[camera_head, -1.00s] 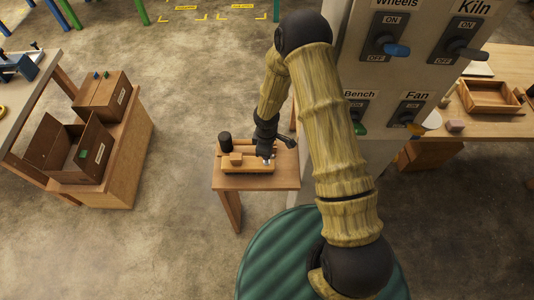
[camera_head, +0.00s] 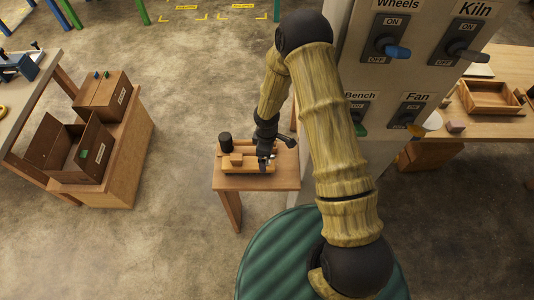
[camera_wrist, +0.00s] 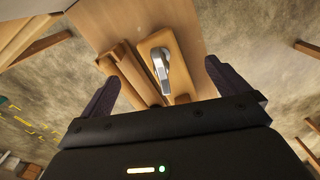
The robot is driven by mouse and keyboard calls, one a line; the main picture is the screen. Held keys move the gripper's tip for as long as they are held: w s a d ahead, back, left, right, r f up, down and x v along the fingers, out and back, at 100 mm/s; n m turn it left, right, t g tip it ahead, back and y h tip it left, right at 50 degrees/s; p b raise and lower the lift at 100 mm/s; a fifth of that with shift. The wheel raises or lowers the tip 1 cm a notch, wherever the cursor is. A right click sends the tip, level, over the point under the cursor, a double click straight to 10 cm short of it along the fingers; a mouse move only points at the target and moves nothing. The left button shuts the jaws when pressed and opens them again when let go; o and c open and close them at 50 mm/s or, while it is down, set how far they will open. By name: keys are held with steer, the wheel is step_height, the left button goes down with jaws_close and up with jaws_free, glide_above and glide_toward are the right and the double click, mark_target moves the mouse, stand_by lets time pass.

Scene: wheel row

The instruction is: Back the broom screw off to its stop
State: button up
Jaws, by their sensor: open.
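The broom screw appears to be the silver metal piece (camera_wrist: 160,70) on a rounded wooden block (camera_wrist: 178,45) in the wrist view. It lies between my open fingers and a little ahead of them, with no contact visible. In the head view my gripper (camera_head: 264,163) is over the right part of the wooden fixture (camera_head: 235,169) on a small table (camera_head: 225,183). A small bright bit of metal shows beside the fingers there. My gripper is open and empty; its fingers also show in the wrist view (camera_wrist: 160,88).
A black cylinder (camera_head: 225,143) and a small wooden block (camera_head: 236,159) stand on the fixture's left side. The switch panel (camera_head: 375,80) rises to the right of my arm. Cardboard boxes (camera_head: 85,150) stand on a wooden stand at left. Bare floor lies between.

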step_height(320, 180, up, 3)
steer(key=shift+s+d+f+p, duration=0.1)
steer(key=shift+s+f+p, duration=0.1)
steer(key=shift+p, duration=0.6)
steer(key=shift+w+r+p, duration=0.1)
steer(key=shift+r+p, duration=1.45)
steer(key=shift+r, duration=0.55)
steer(key=m, duration=0.7)
steer(key=shift+w, duration=0.1)
steer(key=shift+s, duration=0.25)
